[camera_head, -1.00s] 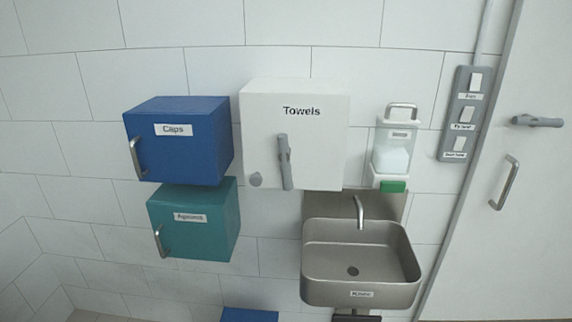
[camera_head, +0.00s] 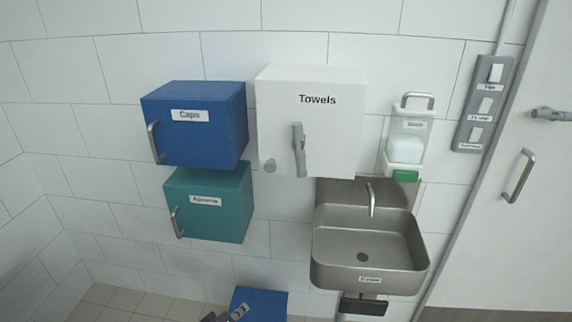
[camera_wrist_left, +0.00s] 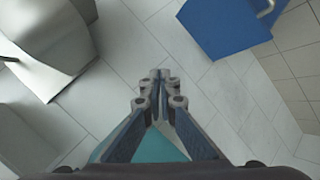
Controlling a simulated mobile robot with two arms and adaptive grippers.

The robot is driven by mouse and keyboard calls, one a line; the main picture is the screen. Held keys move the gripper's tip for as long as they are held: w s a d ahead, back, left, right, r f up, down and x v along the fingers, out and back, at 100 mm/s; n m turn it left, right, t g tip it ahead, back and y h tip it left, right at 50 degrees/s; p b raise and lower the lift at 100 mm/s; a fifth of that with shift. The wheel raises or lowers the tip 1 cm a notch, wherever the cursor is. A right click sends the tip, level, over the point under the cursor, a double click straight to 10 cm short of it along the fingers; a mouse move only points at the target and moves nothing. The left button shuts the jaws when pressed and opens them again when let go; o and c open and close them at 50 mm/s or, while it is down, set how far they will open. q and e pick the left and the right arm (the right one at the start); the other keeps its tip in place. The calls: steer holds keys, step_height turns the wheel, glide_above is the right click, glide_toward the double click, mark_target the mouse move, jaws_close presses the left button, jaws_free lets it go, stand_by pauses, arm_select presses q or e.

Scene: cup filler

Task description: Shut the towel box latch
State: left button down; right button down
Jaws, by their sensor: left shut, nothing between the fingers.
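The white towel box (camera_head: 340,125), labelled "Towels", hangs on the wall above the sink. Its grey latch (camera_head: 299,150) stands nearly upright on the front face. My right gripper is not in view.
A blue "Caps" box (camera_head: 190,140) and a teal box (camera_head: 205,215) hang left of the towel box. A sink (camera_head: 345,235) and a soap dispenser (camera_head: 408,135) are to the right. A blue object (camera_head: 262,300) is low down near my left gripper.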

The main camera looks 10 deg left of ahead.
mark_target(300, 150)
arm_select(q)
steer(key=w+d+r+n+t+h+p, duration=0.1)
steer(key=w+d+r+n+t+h, duration=0.15)
steer(key=r, duration=1.15)
steer(key=w+d+r+n+t+h, duration=0.1)
steer(key=w+d+r+t, duration=0.15)
steer(key=r, duration=1.05)
steer(key=w+d+r+n+t+h+p, duration=0.15)
steer(key=w+r, duration=0.25)
steer(key=r, duration=1)
steer(key=x, duration=0.3)
steer(key=p+x, duration=0.1)
steer(key=x, duration=0.5)
steer(key=shift+w+d+f, duration=0.25)
steer(key=shift+d+f, duration=0.15)
